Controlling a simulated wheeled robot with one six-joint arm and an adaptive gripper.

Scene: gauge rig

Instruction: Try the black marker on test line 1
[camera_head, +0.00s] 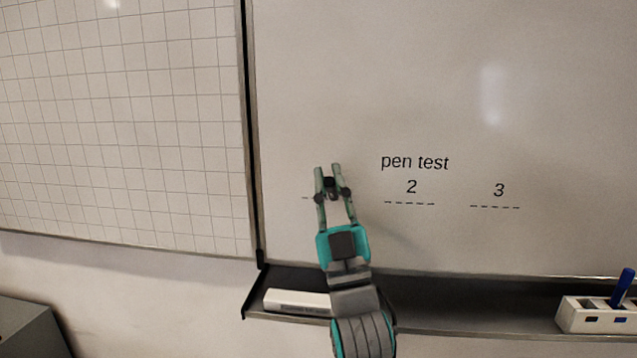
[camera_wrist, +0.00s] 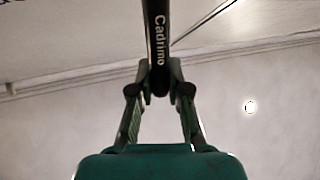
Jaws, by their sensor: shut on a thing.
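My gripper (camera_head: 329,183) is raised in front of the whiteboard (camera_head: 420,90), over the left part of the pen test row. It is shut on the black marker (camera_wrist: 157,45), which also shows as a small dark end between the fingers in the head view (camera_head: 330,184). In the wrist view the marker stands upright in the fingers with the lettering "Cadrimo" on it. Test line 1 (camera_head: 307,198) is mostly hidden behind my gripper; only a short dash shows at its left. I cannot tell whether the marker's tip touches the board.
Dashed lines 2 (camera_head: 409,203) and 3 (camera_head: 495,207) lie to the right, with no strokes on them. A dark tray (camera_head: 460,318) runs below the board. It carries a white box-like item (camera_head: 297,301) and a white holder (camera_head: 597,316) with a blue marker (camera_head: 622,287). A gridded board (camera_head: 120,120) hangs at left.

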